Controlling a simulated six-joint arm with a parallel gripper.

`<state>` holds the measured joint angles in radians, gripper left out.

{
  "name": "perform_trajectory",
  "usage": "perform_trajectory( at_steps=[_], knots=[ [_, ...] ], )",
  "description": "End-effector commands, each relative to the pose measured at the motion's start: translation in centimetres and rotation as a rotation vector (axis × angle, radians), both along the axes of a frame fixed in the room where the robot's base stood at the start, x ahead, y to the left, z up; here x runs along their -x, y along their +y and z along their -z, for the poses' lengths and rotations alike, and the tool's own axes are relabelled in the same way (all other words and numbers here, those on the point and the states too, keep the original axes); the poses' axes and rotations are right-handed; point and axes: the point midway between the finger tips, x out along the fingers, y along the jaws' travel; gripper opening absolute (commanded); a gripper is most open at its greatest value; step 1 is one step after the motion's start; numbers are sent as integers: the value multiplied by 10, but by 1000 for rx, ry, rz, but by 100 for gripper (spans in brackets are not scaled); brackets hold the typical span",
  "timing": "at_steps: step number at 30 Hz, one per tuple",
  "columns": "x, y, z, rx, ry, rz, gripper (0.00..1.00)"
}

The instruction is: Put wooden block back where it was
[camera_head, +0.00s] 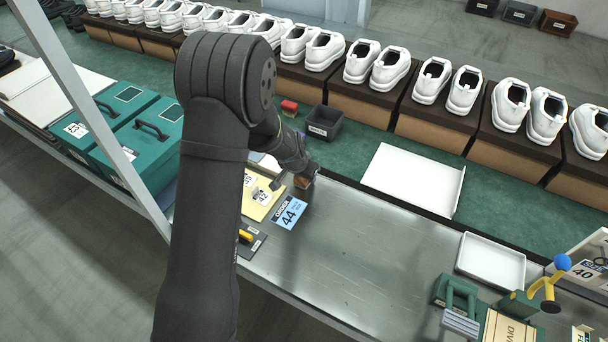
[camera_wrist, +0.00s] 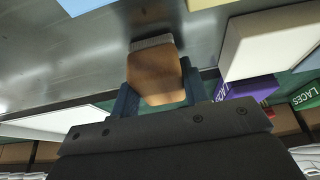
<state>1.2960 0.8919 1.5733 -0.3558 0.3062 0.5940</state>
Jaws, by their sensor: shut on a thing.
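The wooden block (camera_wrist: 158,75) is light brown with a grey strip along its far end. My gripper (camera_wrist: 157,97) is shut on it, with one dark blue finger on each side. In the head view my gripper (camera_head: 308,174) is over the far edge of the grey metal table, and a small brown part of the block (camera_head: 301,182) shows at its tip. The block is just right of the yellow cards and beyond the blue card marked 44. I cannot tell whether it touches the table.
Yellow cards (camera_head: 259,197) and the blue card (camera_head: 290,212) lie beside my arm. A dark bin (camera_head: 324,123), a red block (camera_head: 289,107) and a white board (camera_head: 413,178) are beyond. A white tray (camera_head: 491,260) stands at right. The table's middle (camera_head: 370,255) is clear.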

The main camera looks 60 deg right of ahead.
Motion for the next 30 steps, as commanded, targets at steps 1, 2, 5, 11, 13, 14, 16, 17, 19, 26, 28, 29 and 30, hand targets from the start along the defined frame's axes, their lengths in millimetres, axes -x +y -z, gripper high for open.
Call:
perform_trajectory(
  at_steps=[1, 2, 5, 11, 13, 14, 16, 17, 19, 26, 28, 29, 30],
  knots=[
    [0, 0, 1, 0, 0, 0, 20],
    [0, 0, 1, -1, 0, 0, 20],
    [0, 0, 4, -1, 0, 0, 45],
    [0, 0, 3, -1, 0, 0, 63],
    [0, 0, 3, -1, 0, 0, 63],
    [0, 0, 3, -1, 0, 0, 63],
    [0, 0, 3, -1, 0, 0, 63],
    [0, 0, 2, 0, 0, 0, 63],
    [0, 0, -2, 1, 0, -1, 63],
    [0, 11, -29, 2, -1, 0, 63],
    [0, 16, -41, 3, -1, 0, 63],
    [0, 18, -46, 2, 0, 0, 63],
    [0, 21, -53, 3, 0, -1, 63]
  ],
)
